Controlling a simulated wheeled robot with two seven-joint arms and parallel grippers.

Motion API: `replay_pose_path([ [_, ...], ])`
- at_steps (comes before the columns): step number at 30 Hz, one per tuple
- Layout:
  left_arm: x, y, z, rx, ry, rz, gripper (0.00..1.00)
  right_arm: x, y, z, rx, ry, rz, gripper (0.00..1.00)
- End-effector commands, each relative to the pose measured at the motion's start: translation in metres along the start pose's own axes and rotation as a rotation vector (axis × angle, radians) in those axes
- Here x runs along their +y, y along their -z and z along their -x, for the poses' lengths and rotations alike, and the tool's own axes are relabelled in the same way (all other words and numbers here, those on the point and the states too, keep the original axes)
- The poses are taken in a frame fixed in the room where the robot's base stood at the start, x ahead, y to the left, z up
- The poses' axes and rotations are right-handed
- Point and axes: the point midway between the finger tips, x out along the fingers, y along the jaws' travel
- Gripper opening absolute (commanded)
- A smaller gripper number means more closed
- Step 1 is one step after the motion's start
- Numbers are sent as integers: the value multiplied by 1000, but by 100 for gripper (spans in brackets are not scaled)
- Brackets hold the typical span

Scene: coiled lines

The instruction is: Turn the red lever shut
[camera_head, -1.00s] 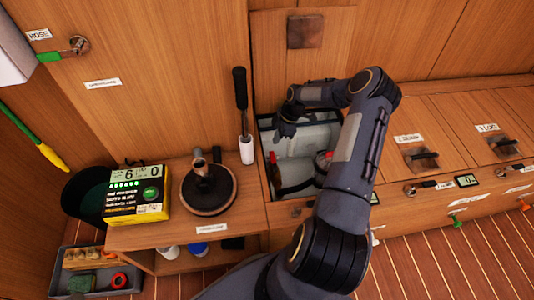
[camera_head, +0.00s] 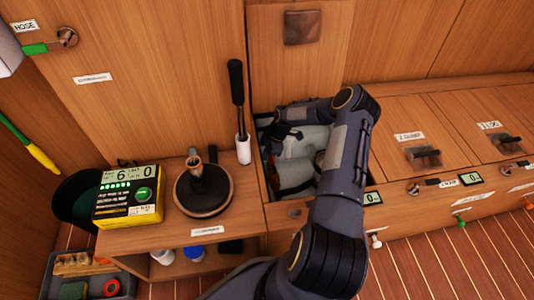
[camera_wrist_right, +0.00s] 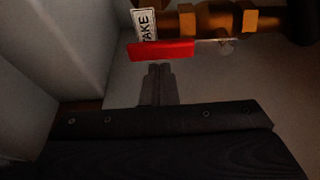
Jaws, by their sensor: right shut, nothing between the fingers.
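The red lever (camera_wrist_right: 160,49) shows in the right wrist view as a flat red bar lying crosswise, beneath a brass fitting (camera_wrist_right: 205,20) and next to a partly cut-off tag reading "TAKE". My right gripper (camera_wrist_right: 158,70) is shut and empty, its fingertips just below the lever in the picture; I cannot tell whether they touch it. In the head view my right gripper (camera_head: 276,138) is inside the open locker (camera_head: 264,190), partly hidden by its own wrist, and the lever cannot be made out there. My left gripper is not in view.
Pale walls (camera_wrist_right: 40,50) stand close around the right gripper. In the head view, a black-handled pump lever (camera_head: 237,100) rises left of the locker. A round black-and-copper fitting (camera_head: 203,190) and a yellow meter (camera_head: 128,197) stand on the left bench.

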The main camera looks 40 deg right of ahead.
Motion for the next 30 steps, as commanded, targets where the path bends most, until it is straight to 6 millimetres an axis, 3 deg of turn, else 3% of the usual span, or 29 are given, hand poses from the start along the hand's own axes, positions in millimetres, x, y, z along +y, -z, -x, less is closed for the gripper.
replay_pose_path([
  [30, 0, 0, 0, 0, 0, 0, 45, 2, -12, 5, -3, -57, -160, 0],
])
